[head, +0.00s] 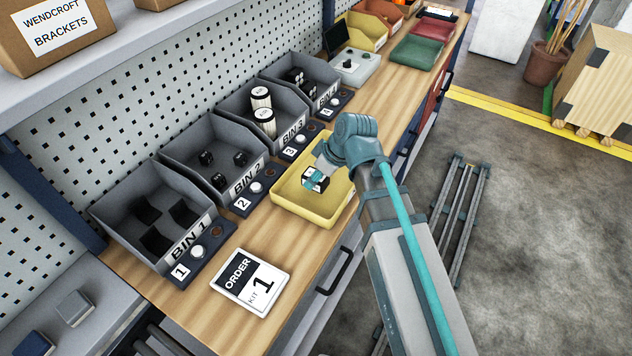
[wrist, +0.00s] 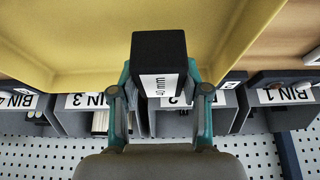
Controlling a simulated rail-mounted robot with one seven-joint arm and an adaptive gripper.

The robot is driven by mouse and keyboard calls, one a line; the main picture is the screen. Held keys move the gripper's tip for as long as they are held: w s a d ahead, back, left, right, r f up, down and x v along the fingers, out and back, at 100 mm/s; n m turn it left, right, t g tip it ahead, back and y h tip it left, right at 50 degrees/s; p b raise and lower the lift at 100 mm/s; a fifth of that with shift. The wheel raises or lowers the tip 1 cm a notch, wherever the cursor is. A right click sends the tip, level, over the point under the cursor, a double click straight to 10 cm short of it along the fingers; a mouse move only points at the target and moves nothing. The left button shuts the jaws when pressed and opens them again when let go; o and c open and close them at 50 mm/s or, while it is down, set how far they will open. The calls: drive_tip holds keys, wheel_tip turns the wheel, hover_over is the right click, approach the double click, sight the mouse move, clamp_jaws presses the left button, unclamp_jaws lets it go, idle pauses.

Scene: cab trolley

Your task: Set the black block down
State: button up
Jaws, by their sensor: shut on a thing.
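The black block (wrist: 158,48) has a white label with "mm" print on its side and sits between the two teal fingers of my gripper (wrist: 161,90) in the wrist view. In the head view my gripper (head: 316,176) is shut on the block (head: 321,184) over the yellow tray (head: 287,205). The tray's inside (wrist: 60,40) fills much of the wrist view beyond the block. The block is within the tray's outline; whether its underside touches the tray floor I cannot tell. The wrist and fingers hide part of the block and tray.
Green and red trays (head: 416,53) are farther back.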

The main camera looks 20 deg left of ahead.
drive_tip(key=shift+f, duration=1.55)
drive_tip(key=shift+f, duration=0.15)
drive_tip(key=o, duration=1.2)
drive_tip(key=b+v, duration=0.1)
drive_tip(key=v, duration=1.1)
drive_tip(key=shift+b, duration=0.35)
drive_tip(key=shift+r, duration=0.2)
